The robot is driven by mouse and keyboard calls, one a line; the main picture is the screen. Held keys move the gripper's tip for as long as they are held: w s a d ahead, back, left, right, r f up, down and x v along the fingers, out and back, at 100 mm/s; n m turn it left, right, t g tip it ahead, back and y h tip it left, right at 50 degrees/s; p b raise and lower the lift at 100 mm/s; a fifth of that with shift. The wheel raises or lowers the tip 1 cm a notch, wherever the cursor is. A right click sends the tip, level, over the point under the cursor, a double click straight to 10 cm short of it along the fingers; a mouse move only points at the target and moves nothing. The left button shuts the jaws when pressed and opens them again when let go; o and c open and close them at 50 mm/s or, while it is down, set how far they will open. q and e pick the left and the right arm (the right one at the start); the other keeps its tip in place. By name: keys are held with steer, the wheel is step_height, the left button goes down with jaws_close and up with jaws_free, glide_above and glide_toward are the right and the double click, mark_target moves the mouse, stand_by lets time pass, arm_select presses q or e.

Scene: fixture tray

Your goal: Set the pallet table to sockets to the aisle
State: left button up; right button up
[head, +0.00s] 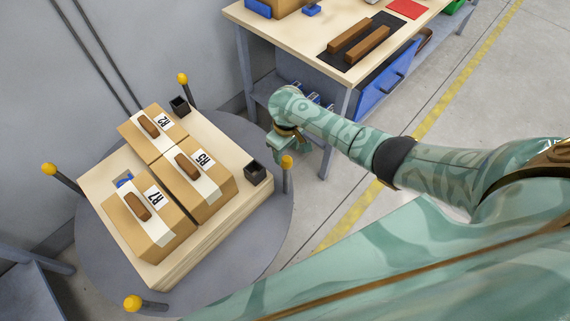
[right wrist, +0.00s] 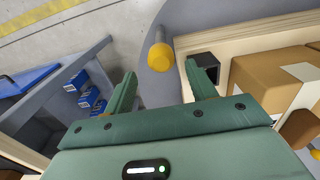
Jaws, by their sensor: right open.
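The pallet table (head: 262,238) is a round grey disc with several dark posts topped by yellow knobs around its rim. A wooden pallet (head: 215,232) lies on it, turned at an angle. Two black square sockets, one at the back (head: 180,105) and one nearer (head: 255,173), sit along the pallet's right-hand edge; one socket shows in the right wrist view (right wrist: 205,66). My right gripper (head: 288,150) is open and empty at the right-hand post's yellow knob (head: 287,161). In the right wrist view that knob (right wrist: 160,58) appears between and beyond the fingertips; contact is unclear. My left gripper is not in view.
Boxes R2 (head: 143,139), R5 (head: 212,184) and R7 (head: 160,232) stand on the pallet. A yellow floor line (head: 335,234) runs along the clear floor at right. A grey wall is behind.

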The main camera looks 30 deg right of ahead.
mark_target(286, 159)
step_height(286, 159, down, 5)
steer(key=shift+f+b, duration=0.2)
steer(key=shift+b, duration=1.05)
steer(key=shift+f, duration=0.45)
jaws_close()
steer(key=shift+s+r, duration=0.1)
